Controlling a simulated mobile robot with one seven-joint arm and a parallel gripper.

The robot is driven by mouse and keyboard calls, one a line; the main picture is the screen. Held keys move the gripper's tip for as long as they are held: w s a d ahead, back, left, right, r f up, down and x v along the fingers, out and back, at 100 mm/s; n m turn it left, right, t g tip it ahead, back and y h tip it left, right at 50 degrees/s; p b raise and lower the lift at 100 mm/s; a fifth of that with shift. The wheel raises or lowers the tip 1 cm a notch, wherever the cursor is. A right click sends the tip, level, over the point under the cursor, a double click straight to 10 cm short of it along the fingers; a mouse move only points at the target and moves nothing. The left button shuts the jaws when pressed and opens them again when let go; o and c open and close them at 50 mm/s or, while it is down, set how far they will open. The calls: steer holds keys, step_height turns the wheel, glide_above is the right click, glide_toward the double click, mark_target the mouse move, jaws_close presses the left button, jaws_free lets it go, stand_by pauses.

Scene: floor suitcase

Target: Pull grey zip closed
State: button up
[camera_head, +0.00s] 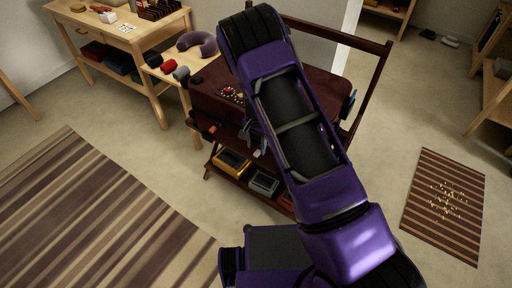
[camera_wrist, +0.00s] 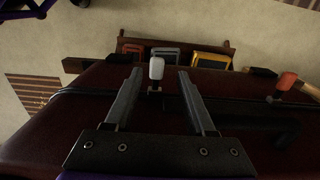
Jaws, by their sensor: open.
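The dark red suitcase (camera_head: 212,84) lies on a wooden rack, and its dark red side also fills much of the wrist view (camera_wrist: 60,125). A pale grey zip pull (camera_wrist: 156,70) stands up from its edge. My gripper (camera_wrist: 160,73) is open, with one finger on each side of the grey pull in the picture; I cannot tell whether either touches it. An orange-red zip pull (camera_wrist: 286,82) is further right in the wrist view, and at the suitcase's left front in the head view (camera_head: 211,130). In the head view my arm hides much of the suitcase.
Yellow (camera_head: 231,162), grey (camera_head: 264,182) and orange (camera_head: 286,200) bins sit on the rack's lower shelf. A wooden table (camera_head: 135,38) with small items and a neck pillow (camera_head: 196,44) stands at left.

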mark_target(256, 151)
step_height(256, 151, up, 16)
steer(key=p, duration=0.1)
steer(key=shift+f, duration=0.15)
stand_by(0.4)
